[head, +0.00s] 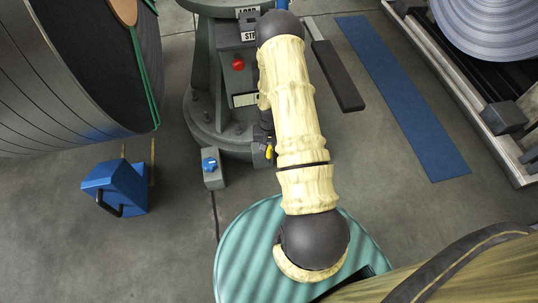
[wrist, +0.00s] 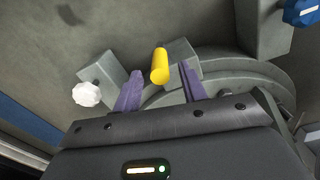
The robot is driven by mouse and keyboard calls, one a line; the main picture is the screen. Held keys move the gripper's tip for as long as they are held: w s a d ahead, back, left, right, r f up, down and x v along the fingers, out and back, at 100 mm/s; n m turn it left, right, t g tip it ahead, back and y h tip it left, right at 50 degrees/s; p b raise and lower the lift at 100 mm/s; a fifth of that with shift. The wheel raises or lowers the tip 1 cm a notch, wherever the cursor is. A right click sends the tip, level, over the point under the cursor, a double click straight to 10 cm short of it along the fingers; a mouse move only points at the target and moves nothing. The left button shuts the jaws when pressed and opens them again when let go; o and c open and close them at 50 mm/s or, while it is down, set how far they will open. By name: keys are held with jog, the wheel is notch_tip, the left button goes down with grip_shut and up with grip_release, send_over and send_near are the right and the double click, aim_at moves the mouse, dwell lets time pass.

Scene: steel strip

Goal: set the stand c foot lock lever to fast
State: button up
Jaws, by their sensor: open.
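A yellow lever (wrist: 160,66) sticks out from a grey block on the round grey stand foot (wrist: 225,62) in the wrist view. My gripper (wrist: 160,74) is open, with one purple finger on each side of the lever's line. The lever shows between the fingertips; I cannot tell whether either finger touches it. In the head view a small piece of yellow (head: 269,152) shows at the stand foot (head: 225,140), beside my arm. My arm hides most of the gripper there. No lever position markings are readable.
A white knob (wrist: 86,94) is left of my fingers. A red button (head: 238,63) is on the stand column. A blue box (head: 115,187) and large dark coil (head: 80,80) are at left.

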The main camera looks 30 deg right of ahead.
aim_at(269, 152)
notch_tip(269, 152, down, 5)
jog(key=shift+f+b, duration=0.15)
jog(key=shift+b, duration=0.8)
grip_shut()
